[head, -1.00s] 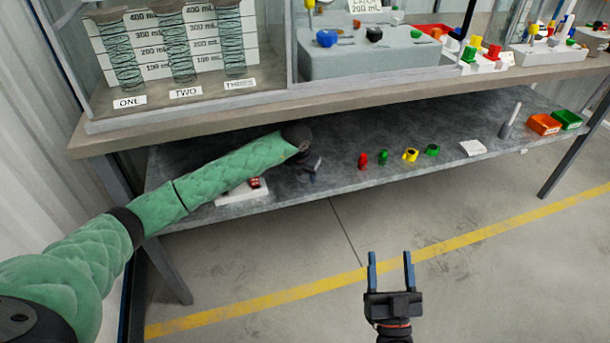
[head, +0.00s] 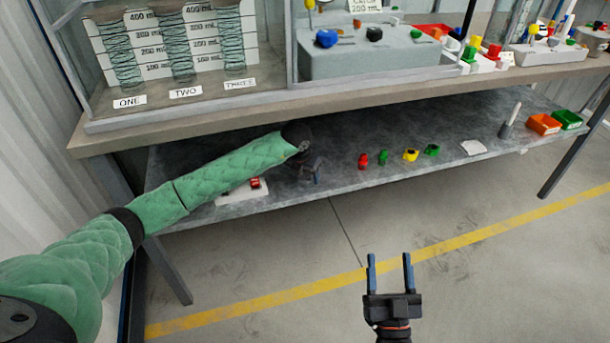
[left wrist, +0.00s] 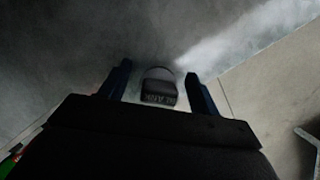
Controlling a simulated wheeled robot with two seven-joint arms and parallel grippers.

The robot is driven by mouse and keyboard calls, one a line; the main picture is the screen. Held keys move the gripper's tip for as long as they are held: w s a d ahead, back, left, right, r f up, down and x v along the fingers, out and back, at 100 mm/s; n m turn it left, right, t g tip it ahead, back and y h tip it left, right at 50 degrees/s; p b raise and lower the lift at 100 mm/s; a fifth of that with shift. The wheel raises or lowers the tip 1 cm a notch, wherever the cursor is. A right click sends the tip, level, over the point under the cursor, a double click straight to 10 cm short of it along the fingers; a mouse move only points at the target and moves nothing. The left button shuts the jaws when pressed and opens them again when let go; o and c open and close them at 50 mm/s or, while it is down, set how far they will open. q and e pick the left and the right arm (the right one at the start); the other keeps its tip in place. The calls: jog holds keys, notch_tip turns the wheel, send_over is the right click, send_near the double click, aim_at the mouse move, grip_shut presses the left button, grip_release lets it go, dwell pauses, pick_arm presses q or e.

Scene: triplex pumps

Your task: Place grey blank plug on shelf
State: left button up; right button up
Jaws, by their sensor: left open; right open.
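The grey blank plug (left wrist: 159,88) shows in the left wrist view as a small dark grey piece with a rounded back and faint lettering on its front face. It rests on the grey shelf (head: 340,165). My left gripper (left wrist: 160,82) is open, with one finger on each side of the plug and a gap on both sides. In the head view my left gripper (head: 314,178) is small and dark over the shelf, and the plug cannot be made out there. My right gripper (head: 390,272) is open and empty above the floor, in front of the shelf.
On the shelf right of my left gripper stand a red piece (head: 363,160), green pieces (head: 432,150) and a yellow piece (head: 410,155). A white tray (head: 228,194) lies left of it under my arm. Orange (head: 543,124) and green (head: 567,119) bins stand at the far right.

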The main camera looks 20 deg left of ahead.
aim_at(302, 180)
pick_arm(q)
jog(key=s+r, duration=0.1)
jog(key=r, duration=0.2)
jog(key=shift+s+a, duration=0.2)
jog(key=shift+s, duration=0.2)
jog(key=s+a, duration=0.2)
jog(key=s, duration=0.8)
jog(key=shift+s+p, duration=0.4)
pick_arm(e)
notch_tip(302, 180, down, 10)
jog(key=g, duration=0.3)
jog(key=shift+w+a+g+h, duration=0.3)
jog(key=shift+w+a, duration=0.05)
jog(key=shift+s+f, duration=0.1)
